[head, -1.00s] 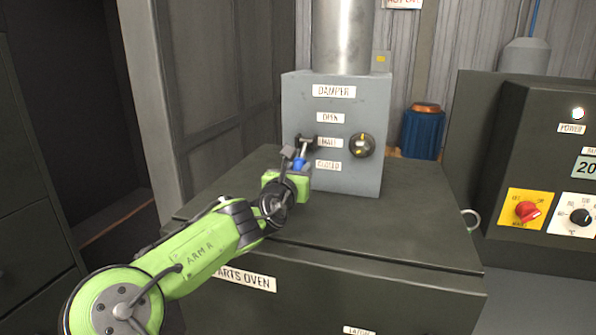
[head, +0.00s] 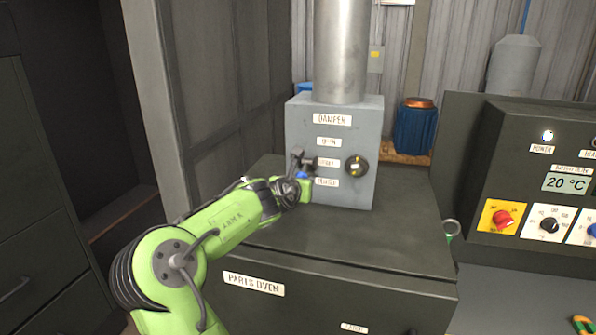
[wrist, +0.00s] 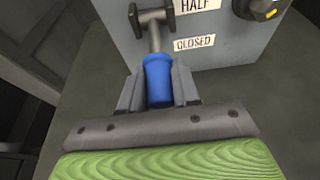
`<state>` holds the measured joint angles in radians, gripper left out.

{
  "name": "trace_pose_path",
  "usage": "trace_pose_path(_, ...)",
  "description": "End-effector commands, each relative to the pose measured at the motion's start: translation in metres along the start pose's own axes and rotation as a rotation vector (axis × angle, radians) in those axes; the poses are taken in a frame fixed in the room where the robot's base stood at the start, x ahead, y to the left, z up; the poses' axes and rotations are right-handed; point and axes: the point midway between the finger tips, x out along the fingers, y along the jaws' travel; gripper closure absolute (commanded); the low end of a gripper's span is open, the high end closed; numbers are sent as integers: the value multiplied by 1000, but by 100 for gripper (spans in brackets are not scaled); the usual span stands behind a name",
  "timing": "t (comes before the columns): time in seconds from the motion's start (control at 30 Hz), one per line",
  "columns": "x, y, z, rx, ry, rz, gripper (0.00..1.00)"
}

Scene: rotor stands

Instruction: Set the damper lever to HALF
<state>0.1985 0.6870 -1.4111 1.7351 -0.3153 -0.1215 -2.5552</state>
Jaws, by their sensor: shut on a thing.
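The damper box (head: 364,120) is a grey box on the parts oven, with a pipe on top and labels DAMPER, OPEN, HALF and CLOSED. The damper lever has a metal shaft and a blue handle (wrist: 158,80); in the head view the handle (head: 303,175) is small and partly hidden by my gripper. My gripper (wrist: 158,92) is shut on the blue handle, one finger on each side. The handle sits near the HALF (head: 328,163) and CLOSED (head: 327,182) labels. Which one the lever points to exactly, I cannot tell.
A black knob with a yellow mark (head: 356,166) is on the box right of the labels. The parts oven (head: 380,250) is below. A control panel (head: 500,180) reading 20 °C stands right. A blue drum (head: 414,130) is behind.

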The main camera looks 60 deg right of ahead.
Motion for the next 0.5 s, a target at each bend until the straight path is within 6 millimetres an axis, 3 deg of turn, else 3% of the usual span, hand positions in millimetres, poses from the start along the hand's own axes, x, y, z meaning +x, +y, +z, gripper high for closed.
trace_pose_path(0.03,-4,0,10,2,29,1,100)
trace_pose_path(0.5,-8,0,17,0,193,1,100)
